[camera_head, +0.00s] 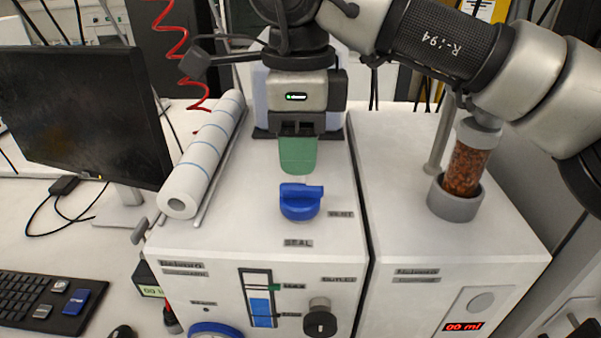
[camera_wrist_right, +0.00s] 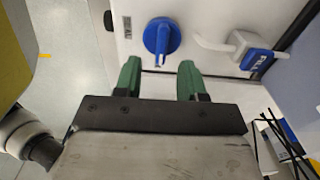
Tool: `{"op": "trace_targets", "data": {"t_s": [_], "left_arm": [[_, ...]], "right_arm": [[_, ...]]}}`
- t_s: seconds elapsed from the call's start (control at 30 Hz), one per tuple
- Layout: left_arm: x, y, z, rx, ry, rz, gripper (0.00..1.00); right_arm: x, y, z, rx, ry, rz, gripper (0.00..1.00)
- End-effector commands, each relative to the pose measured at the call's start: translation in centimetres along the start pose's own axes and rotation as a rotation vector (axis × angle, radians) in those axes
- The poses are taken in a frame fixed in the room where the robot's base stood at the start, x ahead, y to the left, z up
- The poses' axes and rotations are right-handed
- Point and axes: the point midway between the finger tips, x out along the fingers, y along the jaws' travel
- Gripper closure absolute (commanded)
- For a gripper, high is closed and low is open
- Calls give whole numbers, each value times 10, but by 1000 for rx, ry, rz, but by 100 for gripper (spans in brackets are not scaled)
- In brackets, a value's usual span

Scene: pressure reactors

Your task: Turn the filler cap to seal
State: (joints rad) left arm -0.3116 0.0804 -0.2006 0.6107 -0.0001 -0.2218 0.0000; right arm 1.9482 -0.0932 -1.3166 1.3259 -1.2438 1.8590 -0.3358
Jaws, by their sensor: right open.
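The filler cap is a blue round knob (camera_head: 300,202) with a bar handle, on the white top of the left reactor. In the head view its handle points right, toward the VENT label (camera_head: 341,214). The SEAL label (camera_head: 298,243) is in front of it. The cap also shows in the right wrist view (camera_wrist_right: 162,38), just beyond the fingertips, its handle pointing down. My right gripper (camera_head: 298,170) has green fingers that point down. My left gripper does not show.
A blue FILL-labelled piece (camera_wrist_right: 256,60) with a white tube sits near the cap. A white roll (camera_head: 203,155) lies left of the top. The second reactor (camera_head: 455,250) stands right, bearing a brown-filled cylinder (camera_head: 466,170). A monitor (camera_head: 80,110) is at left.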

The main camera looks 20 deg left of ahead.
Motion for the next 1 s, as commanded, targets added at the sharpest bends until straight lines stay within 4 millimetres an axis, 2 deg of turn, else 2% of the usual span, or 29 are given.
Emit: {"op": "trace_targets", "data": {"t_s": [0.1, 0.3, 0.67, 0.77, 0.93, 1.0], "left_arm": [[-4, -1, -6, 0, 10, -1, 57], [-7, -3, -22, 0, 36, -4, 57], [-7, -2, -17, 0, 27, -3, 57], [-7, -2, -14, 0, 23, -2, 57], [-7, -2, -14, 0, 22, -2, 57], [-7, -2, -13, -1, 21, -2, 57]], "right_arm": [[22, 0, 0, -2, 1, 2, 60], [45, 0, 0, 0, -1, 0, 60], [52, 0, 0, 0, -1, -1, 60], [52, 0, 0, 0, -1, -1, 72], [52, 0, 0, 0, -1, -1, 98], [52, 0, 0, 0, -1, -1, 100]]}}
